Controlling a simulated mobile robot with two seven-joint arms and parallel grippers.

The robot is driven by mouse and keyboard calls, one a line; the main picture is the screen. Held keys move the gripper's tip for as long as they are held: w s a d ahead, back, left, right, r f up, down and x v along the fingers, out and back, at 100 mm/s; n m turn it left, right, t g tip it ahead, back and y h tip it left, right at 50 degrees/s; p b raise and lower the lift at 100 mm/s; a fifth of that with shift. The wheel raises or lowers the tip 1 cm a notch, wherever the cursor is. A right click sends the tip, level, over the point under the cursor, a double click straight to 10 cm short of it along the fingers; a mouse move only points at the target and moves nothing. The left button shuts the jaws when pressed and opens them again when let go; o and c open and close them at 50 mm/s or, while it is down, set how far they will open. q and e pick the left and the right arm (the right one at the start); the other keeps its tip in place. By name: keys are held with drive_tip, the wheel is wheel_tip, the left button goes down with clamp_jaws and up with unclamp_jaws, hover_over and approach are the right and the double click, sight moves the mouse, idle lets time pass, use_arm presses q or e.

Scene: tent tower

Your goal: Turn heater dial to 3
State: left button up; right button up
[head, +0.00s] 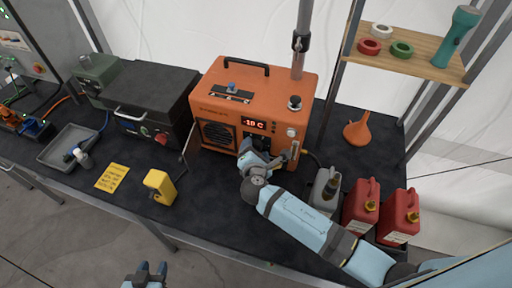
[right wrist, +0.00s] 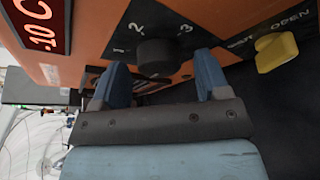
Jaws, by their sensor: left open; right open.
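The orange heater (head: 222,98) stands on the dark bench, its display (head: 254,124) reading about -10 C. In the right wrist view, its black dial (right wrist: 156,56) sits on a dark plate marked 1, 2 and 3. The dial's pointer direction is not clear. My right gripper (right wrist: 161,78) is open, with one blue finger on each side of the dial, apparently without gripping it. In the head view the right gripper (head: 258,153) is at the heater's front and hides the dial. My left gripper (head: 148,271) is open and empty at the bottom edge, away from the bench.
A yellow knob (right wrist: 276,52) marked SHUT and OPEN is close to the right finger. A grey can (head: 324,190) and red cans (head: 361,207) stand by my right arm. A yellow device (head: 160,186) and yellow note (head: 112,177) lie left, with a dark box (head: 150,95) behind.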

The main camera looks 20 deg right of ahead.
drive_tip(key=c, duration=0.9)
drive_tip(key=shift+d+m+t+y+b, duration=0.15)
drive_tip(key=shift+m+t+b, duration=0.6)
drive_tip(key=shift+b, duration=1.4)
drive_tip(key=shift+a+m+t+y+b, duration=0.1)
drive_tip(key=shift+m+t+y+b, duration=0.15)
drive_tip(key=shift+m+b, duration=1.4)
drive_tip(key=shift+d+m+t+y+b, duration=0.1)
drive_tip(key=shift+m+t+b, duration=0.4)
drive_tip(key=shift+b, duration=2.2)
drive_tip(key=o, duration=0.9)
drive_tip(key=shift+f, duration=0.1)
drive_tip(key=shift+s, duration=0.1)
